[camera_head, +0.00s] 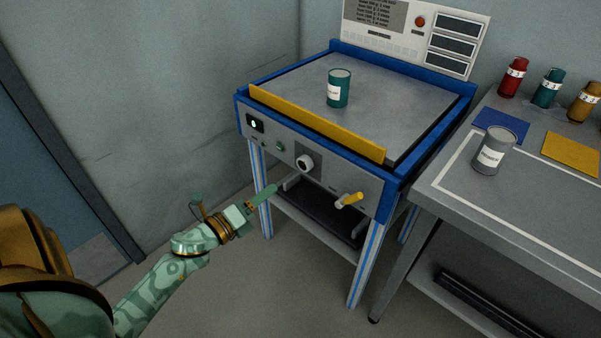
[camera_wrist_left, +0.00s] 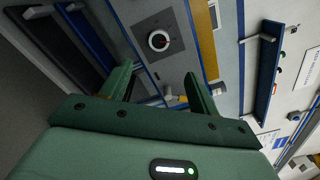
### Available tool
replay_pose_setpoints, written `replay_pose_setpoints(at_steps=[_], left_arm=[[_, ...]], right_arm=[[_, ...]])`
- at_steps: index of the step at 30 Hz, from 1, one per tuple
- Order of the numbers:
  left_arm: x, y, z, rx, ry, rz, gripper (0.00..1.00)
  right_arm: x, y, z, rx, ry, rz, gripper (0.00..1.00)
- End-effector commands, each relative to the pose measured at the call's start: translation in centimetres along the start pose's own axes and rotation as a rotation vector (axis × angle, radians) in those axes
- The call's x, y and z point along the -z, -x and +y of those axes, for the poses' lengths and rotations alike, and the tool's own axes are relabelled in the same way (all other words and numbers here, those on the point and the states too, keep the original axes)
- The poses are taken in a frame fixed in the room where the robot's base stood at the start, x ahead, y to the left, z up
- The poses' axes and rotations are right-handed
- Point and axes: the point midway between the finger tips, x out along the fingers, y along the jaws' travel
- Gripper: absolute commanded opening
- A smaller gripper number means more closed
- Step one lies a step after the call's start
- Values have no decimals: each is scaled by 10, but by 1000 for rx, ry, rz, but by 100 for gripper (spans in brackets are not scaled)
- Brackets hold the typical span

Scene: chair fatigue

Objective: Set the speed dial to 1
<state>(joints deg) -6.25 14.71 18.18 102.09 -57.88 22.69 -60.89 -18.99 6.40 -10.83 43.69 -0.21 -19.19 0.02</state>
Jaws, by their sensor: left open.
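The speed dial (camera_head: 305,162) is a round knob, dark with a pale rim, on a dark square plate on the front panel of the blue-framed machine. In the left wrist view the dial (camera_wrist_left: 159,41) shows beyond the fingers, with a small red mark; its setting is too small to read. My left gripper (camera_head: 272,190) is in front of the panel, left of and below the dial. In the left wrist view its fingers (camera_wrist_left: 158,80) are apart with nothing between them, and it does not touch the dial. My right gripper is not in view.
A yellow-handled lever (camera_head: 349,200) sticks out right of the dial. A yellow bar (camera_head: 315,124) runs along the machine's front edge. A teal can (camera_head: 339,88) stands on its top. A grey table (camera_head: 440,185) with a grey can (camera_head: 493,150) stands at right.

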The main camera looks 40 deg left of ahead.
Motion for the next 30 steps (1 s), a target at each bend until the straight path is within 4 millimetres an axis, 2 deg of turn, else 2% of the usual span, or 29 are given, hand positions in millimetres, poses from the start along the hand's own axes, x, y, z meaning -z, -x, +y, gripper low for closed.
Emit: replay_pose_setpoints(at_steps=[3, 9, 15, 21, 28, 29, 30], left_arm=[[1, -32, 2, 1, -1, 1, 61], [1, -82, 3, -2, 1, 1, 61], [2, -116, 3, -3, 6, 1, 61], [1, -128, 2, -4, 6, 0, 61], [1, -128, 2, -4, 6, 1, 61], [1, -128, 2, -4, 6, 1, 56], [1, -128, 2, -4, 6, 1, 44]], right_arm=[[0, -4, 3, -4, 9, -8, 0], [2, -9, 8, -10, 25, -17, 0], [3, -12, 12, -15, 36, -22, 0], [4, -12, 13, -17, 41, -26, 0], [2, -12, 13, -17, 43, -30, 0], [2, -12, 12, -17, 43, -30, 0], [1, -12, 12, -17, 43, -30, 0]])
